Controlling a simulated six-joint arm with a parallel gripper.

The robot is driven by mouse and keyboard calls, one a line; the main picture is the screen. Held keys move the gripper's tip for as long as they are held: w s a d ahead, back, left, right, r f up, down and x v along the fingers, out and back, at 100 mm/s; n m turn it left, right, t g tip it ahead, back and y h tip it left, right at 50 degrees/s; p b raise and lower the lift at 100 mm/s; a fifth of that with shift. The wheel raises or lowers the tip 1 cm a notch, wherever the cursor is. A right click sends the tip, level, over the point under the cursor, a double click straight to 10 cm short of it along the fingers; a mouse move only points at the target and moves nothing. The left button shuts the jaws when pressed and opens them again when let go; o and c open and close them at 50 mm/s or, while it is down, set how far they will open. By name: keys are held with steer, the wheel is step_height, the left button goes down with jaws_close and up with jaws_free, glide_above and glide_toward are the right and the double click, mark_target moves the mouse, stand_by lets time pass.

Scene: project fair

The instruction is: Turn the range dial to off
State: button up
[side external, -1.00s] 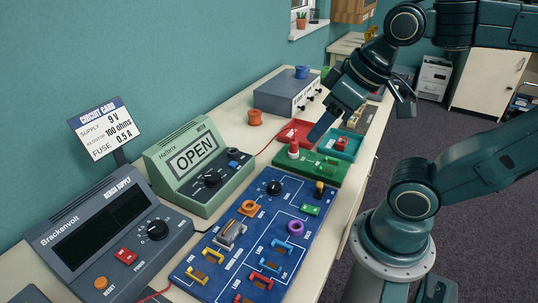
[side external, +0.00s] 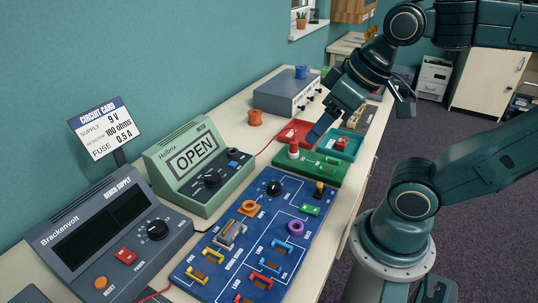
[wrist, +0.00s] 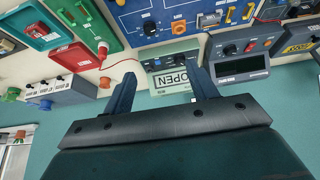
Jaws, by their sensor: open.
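The green Halbrix meter (side external: 190,165) stands on the bench and its display reads OPEN. Its black range dial (side external: 212,178) sits on the sloped front panel below the display. The dial's pointer and markings are too small to read. In the wrist view the meter (wrist: 174,82) appears upside down, between and beyond my fingertips. My gripper (wrist: 160,73) is open and empty. In the side view my gripper (side external: 330,122) hangs above the bench near the red tray, to the right of the meter and apart from it.
The blue circuit board (side external: 262,232) lies in front of the meter. The Brackenvolt supply (side external: 112,240) stands left of it, with its own black knob (side external: 157,230). A green board (side external: 318,168), red tray (side external: 284,132) and teal tray (side external: 350,152) lie near my gripper.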

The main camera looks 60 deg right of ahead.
steer(key=w, duration=0.1)
steer(key=n+g, duration=0.6)
steer(key=n, duration=1)
glide_above(212, 175)
step_height(212, 175, down, 4)
steer(key=shift+f, duration=0.1)
step_height(212, 175, down, 14)
steer(key=shift+s+r, duration=0.1)
steer(key=shift+r, duration=0.15)
steer(key=c, duration=1)
